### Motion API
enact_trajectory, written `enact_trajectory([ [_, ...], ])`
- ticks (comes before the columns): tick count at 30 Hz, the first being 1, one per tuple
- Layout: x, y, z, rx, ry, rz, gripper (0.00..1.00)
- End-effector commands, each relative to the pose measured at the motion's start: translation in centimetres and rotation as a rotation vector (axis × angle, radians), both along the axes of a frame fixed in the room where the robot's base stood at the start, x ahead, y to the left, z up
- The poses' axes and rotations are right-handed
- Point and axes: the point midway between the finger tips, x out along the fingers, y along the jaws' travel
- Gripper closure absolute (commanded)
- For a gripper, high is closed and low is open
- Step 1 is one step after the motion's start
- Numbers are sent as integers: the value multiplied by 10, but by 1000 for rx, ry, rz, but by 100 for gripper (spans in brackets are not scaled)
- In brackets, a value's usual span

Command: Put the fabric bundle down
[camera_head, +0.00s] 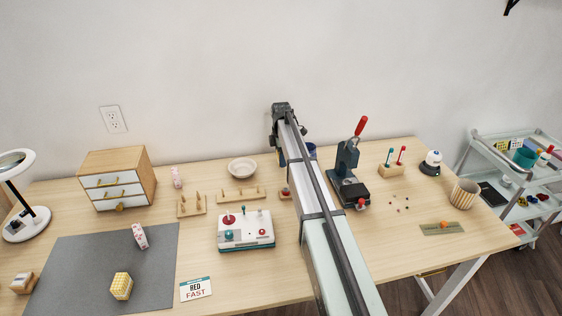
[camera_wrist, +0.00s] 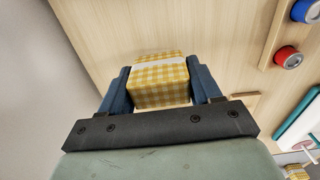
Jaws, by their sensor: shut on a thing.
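The fabric bundle (camera_wrist: 160,84), yellow-and-white gingham with a pale band, sits between my gripper's two blue fingers (camera_wrist: 159,90) in the wrist view. The fingers are shut on its sides. The wooden tabletop shows beyond it, but I cannot tell whether the bundle touches it. In the head view my arm reaches over the table toward the back wall and hides the held bundle. Another yellow checked bundle (camera_head: 121,286) sits on the grey mat (camera_head: 75,262), with a pink-and-white bundle (camera_head: 140,236) near the mat's back edge.
Another pink bundle (camera_head: 176,177) stands beside the drawer cabinet (camera_head: 118,184). A white bowl (camera_head: 242,168), peg racks (camera_head: 240,195) and a control box (camera_head: 246,231) lie left of my arm. A press (camera_head: 348,180) stands close on its right. Bare tabletop shows at front right.

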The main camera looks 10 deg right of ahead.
Motion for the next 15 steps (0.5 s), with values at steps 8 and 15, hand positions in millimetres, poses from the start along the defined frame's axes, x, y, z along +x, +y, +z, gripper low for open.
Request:
enact_trajectory([
  [8,0,0,50,0,-1,0,65],
  [15,0,0,73,0,0,0,65],
])
